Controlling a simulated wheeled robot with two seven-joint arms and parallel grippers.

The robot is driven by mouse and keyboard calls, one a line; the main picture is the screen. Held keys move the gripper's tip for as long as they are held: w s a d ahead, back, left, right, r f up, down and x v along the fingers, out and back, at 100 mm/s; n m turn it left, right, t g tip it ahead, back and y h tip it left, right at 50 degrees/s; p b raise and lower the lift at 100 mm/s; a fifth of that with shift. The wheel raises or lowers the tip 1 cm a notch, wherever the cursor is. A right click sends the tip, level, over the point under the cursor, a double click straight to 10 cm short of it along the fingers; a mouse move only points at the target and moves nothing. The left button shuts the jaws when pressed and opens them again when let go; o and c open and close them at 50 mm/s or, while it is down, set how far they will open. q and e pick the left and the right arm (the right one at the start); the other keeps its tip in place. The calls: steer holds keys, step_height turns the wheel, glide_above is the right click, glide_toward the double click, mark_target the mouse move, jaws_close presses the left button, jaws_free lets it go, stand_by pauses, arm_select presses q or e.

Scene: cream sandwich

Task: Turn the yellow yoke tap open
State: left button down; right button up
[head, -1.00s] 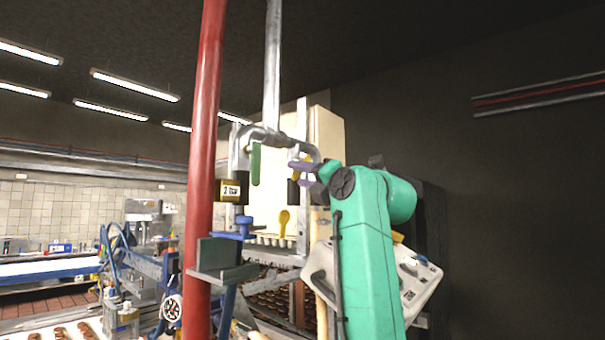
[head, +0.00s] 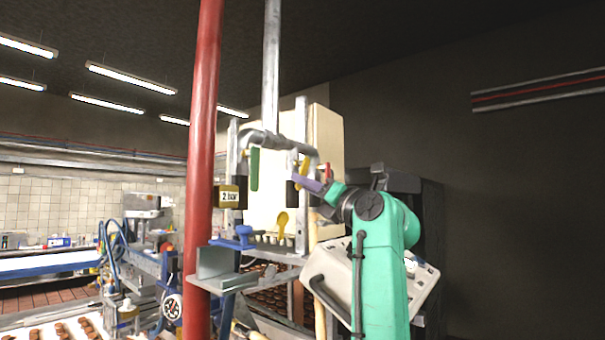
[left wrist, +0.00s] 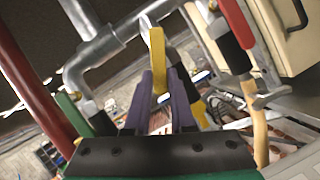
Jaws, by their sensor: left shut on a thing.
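The yellow tap lever (head: 304,169) hangs from the right side of the grey forked pipe in the head view, slightly tilted. My left gripper (head: 308,183), with purple fingers, is at this lever, its arm reaching up from the lower right. In the left wrist view the lever (left wrist: 157,50) stands up between the purple fingertips (left wrist: 159,88), which are shut on it. The fingers hide part of the lever. My right gripper is not in view.
A green lever (head: 255,168) hangs on the pipe's left branch, and a red lever (head: 328,171) is close right of the yellow one. The thick red post (head: 202,120) stands left. A grey pipe (head: 271,70) runs up from the fork (head: 268,138).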

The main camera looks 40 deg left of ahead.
arm_select(q)
steer(key=shift+w+f+n+g+y+p, duration=0.15)
steer(key=shift+w+n+g+p, duration=0.25)
steer(key=shift+n+g+p, duration=0.65)
steer(key=shift+w+n+g+y+p, duration=0.1)
steer(key=shift+w+n+g+p, duration=0.35)
steer(key=shift+n, duration=1.15)
steer(key=shift+w+f+n+g+y+p, duration=0.15)
steer(key=shift+w+n+g+p, duration=0.4)
steer(key=shift+n, duration=0.8)
steer(key=shift+s, duration=0.1)
steer(key=c, duration=0.8)
jaws_free()
steer(key=shift+a, duration=0.1)
steer(key=shift+o, duration=0.2)
steer(key=b+v, duration=0.1)
steer(key=v, duration=0.1)
steer(key=b+v, duration=0.1)
steer(key=v, duration=0.2)
steer(key=shift+d+f, duration=0.2)
steer(key=shift+f, duration=0.2)
steer(key=b+v, duration=0.1)
steer(key=v, duration=0.8)
steer(key=shift+r, duration=0.35)
